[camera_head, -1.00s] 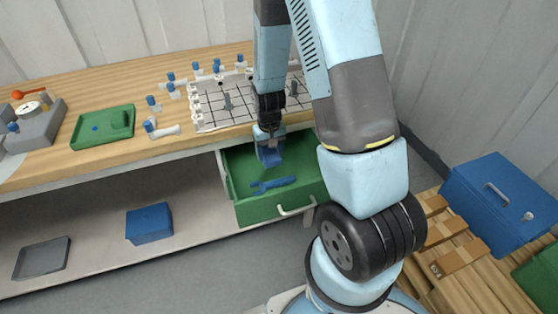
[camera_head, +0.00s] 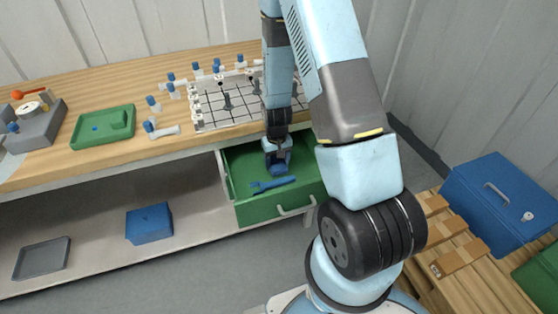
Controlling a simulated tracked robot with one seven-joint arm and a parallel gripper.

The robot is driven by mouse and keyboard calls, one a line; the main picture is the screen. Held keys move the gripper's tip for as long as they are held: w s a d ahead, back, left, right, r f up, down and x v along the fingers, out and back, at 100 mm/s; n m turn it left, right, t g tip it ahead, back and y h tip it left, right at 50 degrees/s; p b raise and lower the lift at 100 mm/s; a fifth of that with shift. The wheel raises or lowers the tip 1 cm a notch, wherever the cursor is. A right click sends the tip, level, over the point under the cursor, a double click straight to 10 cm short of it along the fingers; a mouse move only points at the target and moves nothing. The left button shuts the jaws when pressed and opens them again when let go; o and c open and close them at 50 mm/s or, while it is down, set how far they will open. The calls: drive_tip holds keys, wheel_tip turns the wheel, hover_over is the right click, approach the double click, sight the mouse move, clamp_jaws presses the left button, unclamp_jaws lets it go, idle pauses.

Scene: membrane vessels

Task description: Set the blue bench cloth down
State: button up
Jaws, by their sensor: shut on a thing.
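My gripper (camera_head: 276,160) points down inside the open green drawer (camera_head: 242,205) under the bench top. It is shut on the blue bench cloth (camera_head: 279,169), a small blue piece hanging below the fingers. The cloth is low in the drawer, just above and behind a blue wrench-like tool (camera_head: 272,184). I cannot tell whether the cloth touches the drawer floor. The fingertips are small and partly hidden by the cloth.
A white gridded plate (camera_head: 235,105) with blue-capped fittings stands on the bench behind the drawer. A green tray (camera_head: 85,131) is further left. A blue box (camera_head: 149,223) and a grey tray (camera_head: 42,258) lie on the lower shelf. A blue case (camera_head: 500,200) stands on pallets at right.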

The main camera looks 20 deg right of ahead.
drive_tip(key=shift+f, duration=0.6)
drive_tip(key=o, duration=1.2)
drive_tip(key=shift+r, duration=0.15)
wheel_tip(320, 180, up, 13)
wheel_tip(320, 180, up, 20)
drive_tip(key=r+t, duration=0.1)
drive_tip(key=t, duration=0.2)
hover_over(277, 163)
drive_tip(key=s, duration=0.6)
drive_tip(key=s+r+t, duration=0.2)
drive_tip(key=s+r, duration=1)
drive_tip(key=s, duration=0.4)
drive_tip(key=shift+d+r+t, duration=0.15)
drive_tip(key=shift+r+t, duration=0.15)
drive_tip(key=shift+r, duration=0.1)
